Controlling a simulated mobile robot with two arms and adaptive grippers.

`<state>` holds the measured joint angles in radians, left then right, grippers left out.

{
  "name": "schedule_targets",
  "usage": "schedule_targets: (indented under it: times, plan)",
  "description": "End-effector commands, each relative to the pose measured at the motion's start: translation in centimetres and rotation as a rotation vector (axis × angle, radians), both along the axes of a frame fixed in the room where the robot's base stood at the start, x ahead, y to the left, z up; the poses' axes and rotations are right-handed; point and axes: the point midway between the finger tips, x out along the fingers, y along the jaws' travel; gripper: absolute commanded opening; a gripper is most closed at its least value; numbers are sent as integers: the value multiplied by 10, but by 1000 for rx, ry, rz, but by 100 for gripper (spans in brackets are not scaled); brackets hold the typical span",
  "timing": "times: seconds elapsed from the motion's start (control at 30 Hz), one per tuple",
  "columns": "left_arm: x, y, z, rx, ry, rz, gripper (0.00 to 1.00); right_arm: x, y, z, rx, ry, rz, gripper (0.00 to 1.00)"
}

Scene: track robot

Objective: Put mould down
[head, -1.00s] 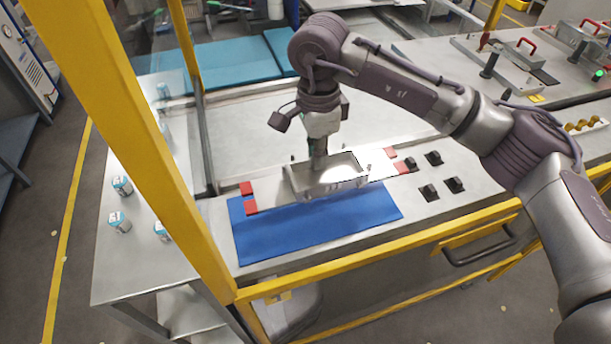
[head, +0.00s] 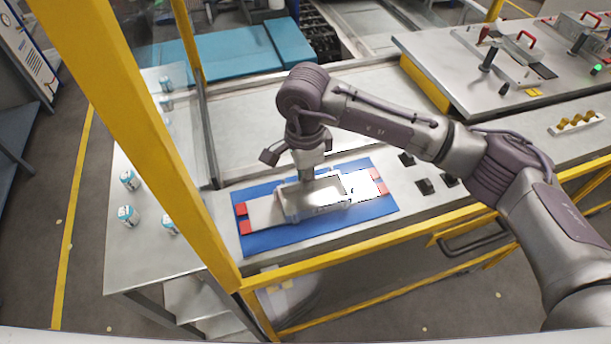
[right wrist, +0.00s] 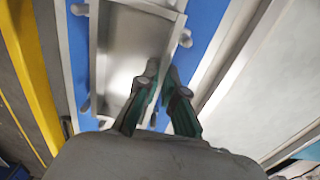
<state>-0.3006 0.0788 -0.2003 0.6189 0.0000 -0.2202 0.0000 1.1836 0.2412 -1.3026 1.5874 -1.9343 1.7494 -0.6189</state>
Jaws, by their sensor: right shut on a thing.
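The mould (head: 312,212) is a shallow metal box on a long flat plate with red pads at its ends. In the head view it is over the blue mat (head: 388,209), roughly lined up with it; I cannot tell whether it touches the mat. My right gripper (head: 307,179) comes down from above and is shut on the mould's wall at its far side. In the right wrist view the fingers (right wrist: 160,72) close on the wall of the mould (right wrist: 125,60), with blue mat visible on both sides. My left gripper is not in view.
Several cans stand on the metal table at the left, one of them (head: 128,215) near the yellow post (head: 150,140). Small black blocks (head: 425,187) sit right of the mat. A yellow rail (head: 340,261) runs along the front. The grey surface behind the mat is clear.

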Motion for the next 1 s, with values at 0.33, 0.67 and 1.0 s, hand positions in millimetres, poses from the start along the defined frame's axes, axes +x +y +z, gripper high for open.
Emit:
schedule_targets:
  times: [0.33, 0.67, 1.0]
  plan:
    - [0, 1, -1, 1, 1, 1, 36, 0, 0, 0, 0, 0, 0, 32]
    - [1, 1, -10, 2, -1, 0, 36, 2, 0, 19, 1, -5, 1, 32]
    - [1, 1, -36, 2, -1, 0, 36, 3, 1, 90, 0, -5, -1, 32]
